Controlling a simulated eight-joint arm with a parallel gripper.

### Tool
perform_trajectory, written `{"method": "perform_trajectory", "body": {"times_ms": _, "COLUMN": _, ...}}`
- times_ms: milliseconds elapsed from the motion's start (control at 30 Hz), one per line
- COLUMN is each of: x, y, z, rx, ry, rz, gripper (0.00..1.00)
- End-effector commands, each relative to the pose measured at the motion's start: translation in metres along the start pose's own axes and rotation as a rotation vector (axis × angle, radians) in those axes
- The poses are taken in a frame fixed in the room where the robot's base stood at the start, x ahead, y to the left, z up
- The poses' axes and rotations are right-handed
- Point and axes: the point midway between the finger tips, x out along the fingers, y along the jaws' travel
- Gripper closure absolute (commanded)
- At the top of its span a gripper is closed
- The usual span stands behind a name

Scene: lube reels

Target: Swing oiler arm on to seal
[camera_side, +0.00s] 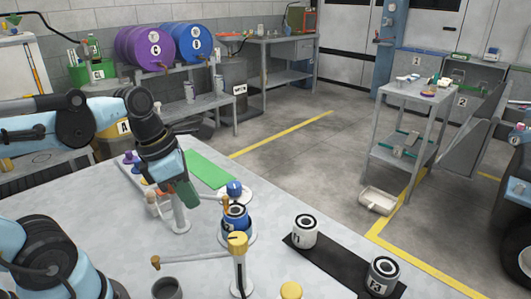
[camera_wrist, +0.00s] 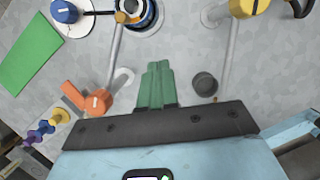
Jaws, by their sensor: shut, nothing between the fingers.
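A blue reel (camera_side: 235,224) with a dark ringed top stands on a white round base; part of it shows at the top of the wrist view (camera_wrist: 150,14). An orange-capped post (camera_wrist: 97,102) carries a thin arm (camera_wrist: 115,52) whose orange-brown tip (camera_wrist: 121,18) is at the reel's edge; I cannot tell if it touches. A yellow-capped post (camera_side: 237,243) carries another arm (camera_side: 195,259), its brown tip (camera_side: 155,262) turned away from the reel. My gripper (camera_side: 190,203) has green fingers, shut and empty, above the table between the two posts; it also shows in the wrist view (camera_wrist: 157,65).
A dark cup (camera_wrist: 205,84) stands near the yellow arm's tip. A blue knob (camera_side: 234,188) on a white base and a green mat (camera_side: 209,169) lie behind.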

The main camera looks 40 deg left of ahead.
Motion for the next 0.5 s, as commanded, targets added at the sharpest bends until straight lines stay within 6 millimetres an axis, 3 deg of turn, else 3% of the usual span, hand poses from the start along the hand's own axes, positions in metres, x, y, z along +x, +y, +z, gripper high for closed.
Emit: {"method": "perform_trajectory", "body": {"times_ms": 500, "x": -0.061, "y": -0.016, "z": 0.01, "rx": 0.0, "ry": -0.001, "rz": 0.0, "gripper": 1.0}}
